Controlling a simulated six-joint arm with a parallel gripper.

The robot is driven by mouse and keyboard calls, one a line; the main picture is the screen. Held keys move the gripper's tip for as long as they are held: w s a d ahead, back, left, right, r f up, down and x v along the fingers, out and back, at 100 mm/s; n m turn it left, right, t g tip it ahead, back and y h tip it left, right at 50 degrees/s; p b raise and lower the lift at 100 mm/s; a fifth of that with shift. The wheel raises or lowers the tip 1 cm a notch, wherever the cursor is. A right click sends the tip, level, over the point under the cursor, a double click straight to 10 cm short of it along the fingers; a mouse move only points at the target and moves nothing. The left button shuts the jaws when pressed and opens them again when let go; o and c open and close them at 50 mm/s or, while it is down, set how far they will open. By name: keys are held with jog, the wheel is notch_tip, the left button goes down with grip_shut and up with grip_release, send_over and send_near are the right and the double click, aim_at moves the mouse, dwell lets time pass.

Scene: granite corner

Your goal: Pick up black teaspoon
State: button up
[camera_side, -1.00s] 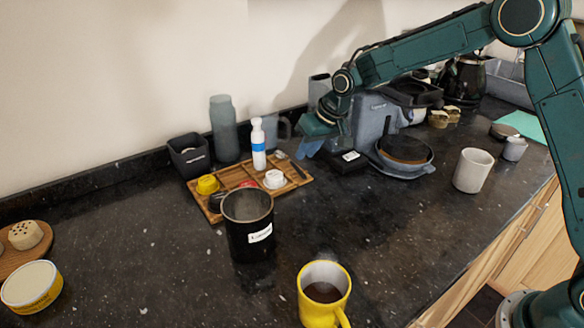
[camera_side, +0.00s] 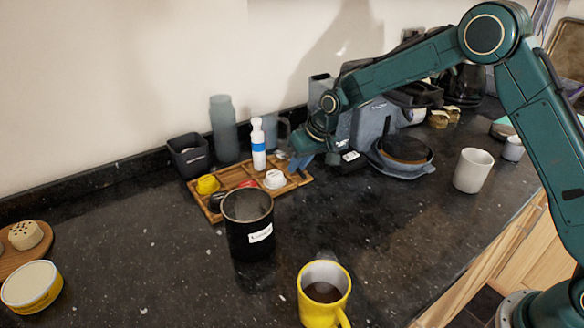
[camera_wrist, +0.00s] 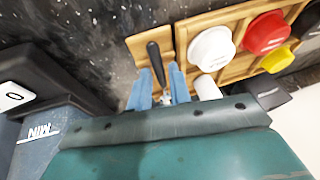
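The black teaspoon (camera_wrist: 155,56) shows in the wrist view as a dark handle lying over a narrow end section of the wooden tray (camera_wrist: 133,44). My gripper (camera_wrist: 160,74) is open, with one blue finger on each side of the handle. The lower part of the spoon runs back between the fingers and is partly hidden by my wrist. In the side view my gripper (camera_side: 300,164) is at the right end of the tray (camera_side: 228,177) and hides most of the spoon.
On the tray are white (camera_wrist: 212,48), red (camera_wrist: 266,33) and yellow (camera_wrist: 276,59) capsules. A white bottle (camera_side: 258,145) stands close to my gripper's left. A black device (camera_wrist: 45,85) stands beside my gripper. A black canister (camera_side: 247,222) and yellow mug (camera_side: 324,292) stand nearer the front.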

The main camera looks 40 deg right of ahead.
dwell(0.3)
grip_shut()
jog(key=shift+r, duration=0.1)
notch_tip(320, 180, up, 10)
dwell(0.8)
dwell(0.4)
